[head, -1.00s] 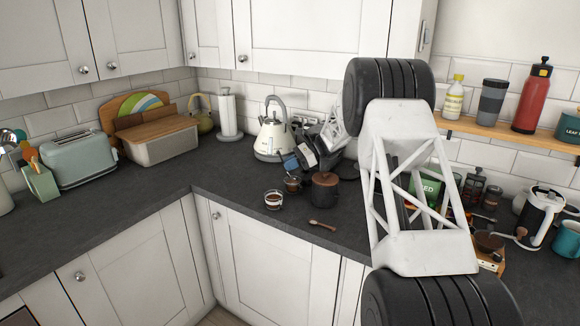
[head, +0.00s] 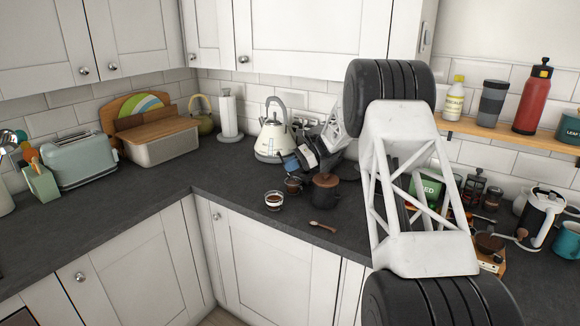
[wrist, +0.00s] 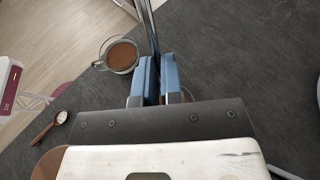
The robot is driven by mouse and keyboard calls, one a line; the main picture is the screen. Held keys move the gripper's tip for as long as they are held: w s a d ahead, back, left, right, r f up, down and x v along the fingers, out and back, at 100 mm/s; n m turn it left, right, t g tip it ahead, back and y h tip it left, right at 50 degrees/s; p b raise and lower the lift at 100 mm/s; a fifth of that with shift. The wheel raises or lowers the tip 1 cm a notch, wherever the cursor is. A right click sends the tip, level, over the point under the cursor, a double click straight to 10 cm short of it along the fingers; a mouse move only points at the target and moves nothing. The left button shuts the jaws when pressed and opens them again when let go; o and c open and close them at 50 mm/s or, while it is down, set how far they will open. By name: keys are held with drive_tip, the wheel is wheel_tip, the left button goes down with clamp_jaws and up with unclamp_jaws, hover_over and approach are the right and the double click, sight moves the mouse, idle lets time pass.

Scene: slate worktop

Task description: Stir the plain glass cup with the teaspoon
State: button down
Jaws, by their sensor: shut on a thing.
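A glass cup of brown drink (head: 274,200) stands near the counter's front edge; the wrist view shows it with a handle (wrist: 121,56). A second glass cup (head: 293,185) with dark contents stands just behind it, under my gripper (head: 291,165). My gripper's blue fingers (wrist: 157,82) are shut on the thin metal teaspoon (wrist: 149,28), whose handle sticks up past them. The teaspoon's bowl is hidden, so I cannot tell whether it is inside the second cup. The second cup is mostly hidden behind the fingers in the wrist view.
A dark pot with a brown lid (head: 325,190) stands right of the cups. A wooden scoop (head: 323,226) lies in front of it. A cream kettle (head: 271,138) stands behind. The worktop to the left (head: 225,185) is clear.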

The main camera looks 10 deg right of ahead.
drive_tip(key=shift+r, duration=0.2)
drive_tip(key=shift+r, duration=2.35)
